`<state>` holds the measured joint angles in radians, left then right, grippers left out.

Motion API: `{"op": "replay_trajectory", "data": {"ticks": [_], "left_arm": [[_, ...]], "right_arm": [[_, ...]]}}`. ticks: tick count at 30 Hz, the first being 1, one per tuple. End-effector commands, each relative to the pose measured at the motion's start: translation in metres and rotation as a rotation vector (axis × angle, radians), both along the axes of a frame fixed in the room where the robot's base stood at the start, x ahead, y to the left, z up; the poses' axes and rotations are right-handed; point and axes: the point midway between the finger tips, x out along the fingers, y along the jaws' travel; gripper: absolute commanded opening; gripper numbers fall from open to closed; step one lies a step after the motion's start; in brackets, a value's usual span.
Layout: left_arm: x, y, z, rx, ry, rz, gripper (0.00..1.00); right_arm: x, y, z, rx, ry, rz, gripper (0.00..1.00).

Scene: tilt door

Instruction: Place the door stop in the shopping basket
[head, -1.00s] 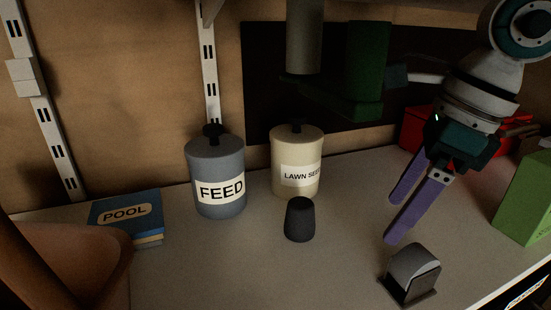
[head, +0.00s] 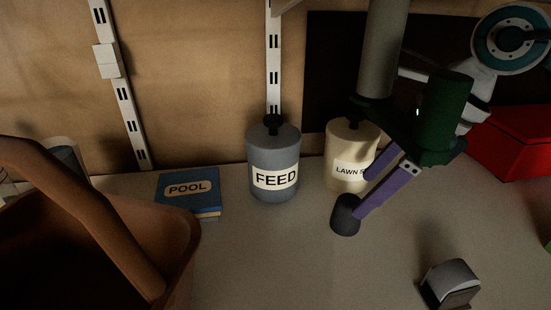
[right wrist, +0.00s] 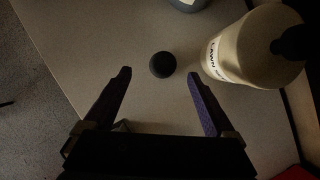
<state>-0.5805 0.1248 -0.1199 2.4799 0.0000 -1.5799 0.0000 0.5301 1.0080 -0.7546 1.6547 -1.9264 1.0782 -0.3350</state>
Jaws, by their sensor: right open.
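The door stop, seemingly the dark tapered cylinder (head: 345,216), stands upright on the counter in front of the lawn seed canister. It also shows in the right wrist view (right wrist: 162,65), centred at the fingertips. My right gripper (head: 363,196) is open and empty, its purple fingers pointing down toward the cylinder. In the head view one fingertip overlaps the cylinder's edge; I cannot tell whether they touch. The brown shopping basket (head: 184,240), with a raised handle, is at the lower left; its inside is dark. My left gripper is not in view.
A grey feed canister (head: 273,180) and cream lawn seed canister (head: 345,155) stand behind. A blue pool box (head: 188,188) lies beside the basket. A curved grey block (head: 452,280) sits at the front right.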

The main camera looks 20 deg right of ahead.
Motion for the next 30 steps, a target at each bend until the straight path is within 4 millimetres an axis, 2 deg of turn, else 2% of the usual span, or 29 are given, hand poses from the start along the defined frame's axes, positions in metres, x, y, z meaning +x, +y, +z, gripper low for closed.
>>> {"op": "replay_trajectory", "data": {"ticks": [5,13,17,23,30], "left_arm": [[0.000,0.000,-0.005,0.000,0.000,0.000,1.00],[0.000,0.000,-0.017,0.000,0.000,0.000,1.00],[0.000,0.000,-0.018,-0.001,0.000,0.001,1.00],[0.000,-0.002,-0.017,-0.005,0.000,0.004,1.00],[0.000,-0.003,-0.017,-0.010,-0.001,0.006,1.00]], "right_arm": [[0.006,0.004,-0.016,0.000,-0.001,-0.001,0.90],[0.020,0.012,-0.054,0.002,-0.001,-0.002,0.90],[0.023,0.014,-0.061,0.001,0.000,-0.001,0.90],[0.023,0.014,-0.060,0.000,0.000,-0.001,0.90],[0.023,0.014,-0.060,0.000,0.000,-0.001,0.64]]}}
